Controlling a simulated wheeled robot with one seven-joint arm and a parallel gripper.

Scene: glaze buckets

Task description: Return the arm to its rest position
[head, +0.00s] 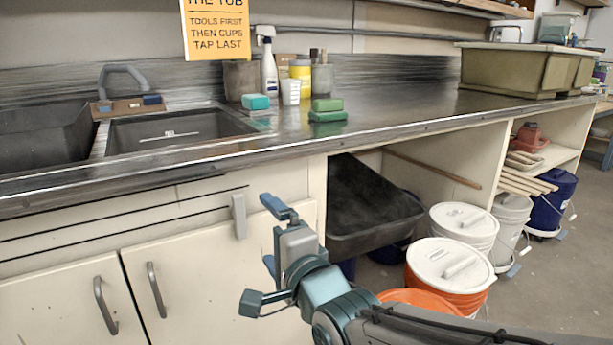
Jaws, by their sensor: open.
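My gripper (272,236) is open and empty, in the lower middle of the head view. Its two blue fingertips stand apart, one above the other, and point left. It is in front of the white cabinet (70,270), below the counter's front edge. My arm reaches up to it from the bottom right. Nothing is visible between the fingers.
The counter (400,115) runs above, with a sink (175,128), sponges (328,105), a spray bottle (268,70) and an olive tub (515,68). A black tub (370,205), lidded white bucket (463,222) and orange bucket (450,275) are at right. Floor is clear far right.

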